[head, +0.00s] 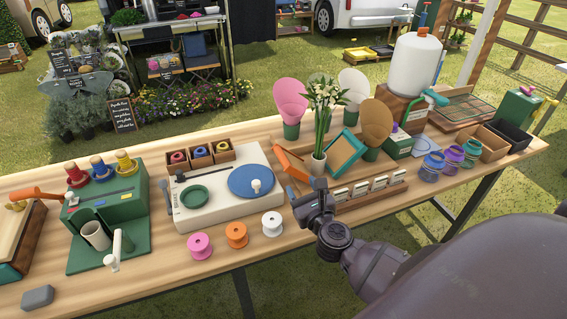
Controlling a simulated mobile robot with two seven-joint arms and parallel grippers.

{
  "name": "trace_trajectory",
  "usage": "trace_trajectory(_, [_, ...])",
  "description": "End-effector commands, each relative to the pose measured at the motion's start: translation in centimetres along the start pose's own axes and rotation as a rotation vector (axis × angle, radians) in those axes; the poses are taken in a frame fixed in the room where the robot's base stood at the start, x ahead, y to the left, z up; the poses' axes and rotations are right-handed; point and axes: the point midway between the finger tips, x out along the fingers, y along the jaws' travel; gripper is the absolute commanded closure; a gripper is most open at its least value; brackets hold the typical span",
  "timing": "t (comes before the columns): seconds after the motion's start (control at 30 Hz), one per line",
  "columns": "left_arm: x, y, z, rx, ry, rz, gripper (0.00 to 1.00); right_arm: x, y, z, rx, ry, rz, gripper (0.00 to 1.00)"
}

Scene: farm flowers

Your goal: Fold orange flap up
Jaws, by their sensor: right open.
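An orange flap (290,164) stands tilted at the middle of the wooden table, just left of a white vase of white flowers (322,130). My right gripper (306,187) comes in from the lower right and is open, just below the flap's lower edge. I cannot tell whether its fingers touch the flap. The flap's lower right part is close to the gripper and the vase. My left gripper is not in view.
A wooden rack of small cards (370,188) lies right of the gripper. A white turntable box (215,205) is to the left. Pink (200,245), orange (236,235) and white spools (272,223) stand in front.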

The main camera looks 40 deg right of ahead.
Motion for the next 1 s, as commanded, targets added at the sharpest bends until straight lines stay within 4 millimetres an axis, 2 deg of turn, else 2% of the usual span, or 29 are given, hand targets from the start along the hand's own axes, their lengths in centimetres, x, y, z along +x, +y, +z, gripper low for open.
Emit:
trace_trajectory(0.6, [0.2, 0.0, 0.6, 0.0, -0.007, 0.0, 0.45, 8.8, 0.1, 0.0, -0.007, -0.002, 0.003, 0.44])
trace_trajectory(0.8, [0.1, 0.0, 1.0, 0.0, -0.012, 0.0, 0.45, 10.2, 0.1, 0.0, -0.005, -0.001, 0.003, 0.44])
trace_trajectory(1.0, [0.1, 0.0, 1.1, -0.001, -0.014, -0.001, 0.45, 10.5, 0.1, 0.1, -0.005, -0.002, 0.003, 0.44])
